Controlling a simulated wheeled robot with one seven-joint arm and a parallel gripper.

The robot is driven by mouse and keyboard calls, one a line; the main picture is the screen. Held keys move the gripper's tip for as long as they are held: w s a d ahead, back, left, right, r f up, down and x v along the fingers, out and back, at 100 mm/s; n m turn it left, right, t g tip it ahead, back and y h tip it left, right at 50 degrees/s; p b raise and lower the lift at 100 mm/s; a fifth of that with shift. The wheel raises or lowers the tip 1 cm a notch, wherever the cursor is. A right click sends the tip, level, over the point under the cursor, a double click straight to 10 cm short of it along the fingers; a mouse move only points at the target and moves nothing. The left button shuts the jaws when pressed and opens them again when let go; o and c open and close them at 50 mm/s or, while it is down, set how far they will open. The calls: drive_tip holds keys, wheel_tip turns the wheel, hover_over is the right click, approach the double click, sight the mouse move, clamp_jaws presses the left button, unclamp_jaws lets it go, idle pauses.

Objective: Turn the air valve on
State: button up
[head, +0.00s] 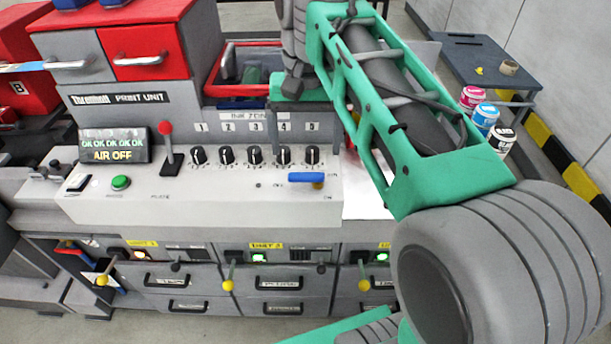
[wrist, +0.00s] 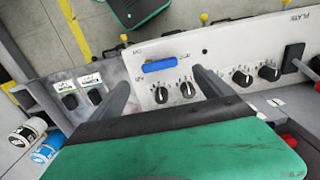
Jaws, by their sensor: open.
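The air valve has a blue lever (head: 306,177) on the sloping front panel, lying level, with a brass-coloured pivot at its right end. The lever points left toward a small label too blurred to read surely. A display (head: 114,146) at the left reads "AIR OFF". My gripper (head: 306,142) is open and empty over the knob row, behind the lever in the head view. In the wrist view the blue lever (wrist: 165,64) shows beyond and between my spread fingers (wrist: 160,82). The fingers look apart from it.
Black knobs (head: 255,155) stand in a row just behind the lever. A red-topped lever (head: 166,140) and a green button (head: 121,182) are further left. Yellow-tipped levers (head: 228,285) stick out below the panel. Ink cans (head: 486,117) stand at the right.

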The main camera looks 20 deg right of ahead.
sight(306, 175)
wheel_tip(306, 175, down, 7)
drive_tip(key=shift+f, duration=0.15)
drive_tip(key=shift+c, duration=0.3)
drive_tip(key=c, duration=1.3)
drive_tip(key=shift+s+n, duration=0.1)
drive_tip(key=shift+n, duration=0.2)
drive_tip(key=n, duration=0.2)
drive_tip(key=s+n, duration=0.1)
drive_tip(key=n, duration=0.6)
drive_tip(key=s+n+b, duration=0.1)
drive_tip(key=n, duration=0.1)
drive_tip(key=shift+d, duration=0.3)
drive_tip(key=shift+n, duration=0.3)
